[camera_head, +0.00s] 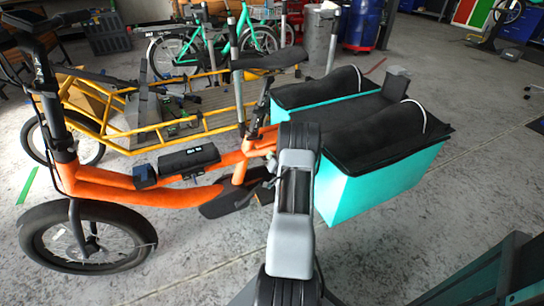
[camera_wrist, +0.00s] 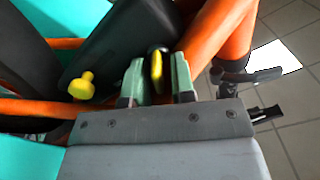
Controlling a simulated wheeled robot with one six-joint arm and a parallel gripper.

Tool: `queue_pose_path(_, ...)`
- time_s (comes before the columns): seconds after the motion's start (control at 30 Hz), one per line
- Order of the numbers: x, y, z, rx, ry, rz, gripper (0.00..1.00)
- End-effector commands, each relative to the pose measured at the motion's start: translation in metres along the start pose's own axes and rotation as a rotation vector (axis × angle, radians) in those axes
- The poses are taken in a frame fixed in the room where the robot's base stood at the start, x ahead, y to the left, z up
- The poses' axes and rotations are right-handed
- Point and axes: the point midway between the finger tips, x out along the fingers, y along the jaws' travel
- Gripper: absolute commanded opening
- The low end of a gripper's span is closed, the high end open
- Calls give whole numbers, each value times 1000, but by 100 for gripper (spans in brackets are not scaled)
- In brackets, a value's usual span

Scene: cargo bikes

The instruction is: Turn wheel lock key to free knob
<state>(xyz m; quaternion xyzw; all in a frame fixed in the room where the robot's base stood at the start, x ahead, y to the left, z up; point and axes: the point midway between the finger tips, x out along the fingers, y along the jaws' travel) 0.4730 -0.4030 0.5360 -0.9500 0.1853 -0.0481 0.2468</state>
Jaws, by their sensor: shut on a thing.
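In the wrist view my gripper (camera_wrist: 157,82) has its two pale green fingers on either side of the yellow wheel lock key (camera_wrist: 157,68), shut on it. The key looks upright in this view, at the edge of a dark housing (camera_wrist: 118,48). The yellow knob (camera_wrist: 82,87) is to the left of the fingers, near the lower edge of the housing and apart from my gripper. In the head view my arm hides the gripper, key and knob near the rear of the orange cargo bike (camera_head: 140,190).
Turquoise cargo boxes (camera_head: 385,180) with black covers are right of my arm. A yellow cargo bike (camera_head: 115,130) stands behind the orange one, and a green bicycle (camera_head: 215,45) further back. Orange tubes (camera_wrist: 215,30) run close to the fingers. Bare floor lies in front.

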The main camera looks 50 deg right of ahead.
Motion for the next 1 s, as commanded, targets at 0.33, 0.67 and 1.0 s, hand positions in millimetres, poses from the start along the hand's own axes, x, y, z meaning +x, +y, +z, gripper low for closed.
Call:
queue_pose_path(0.33,0,3,0,327,1,0,0)
queue_pose_path(0.67,0,6,1,637,2,1,0)
queue_pose_path(1.0,0,8,2,899,2,1,0)
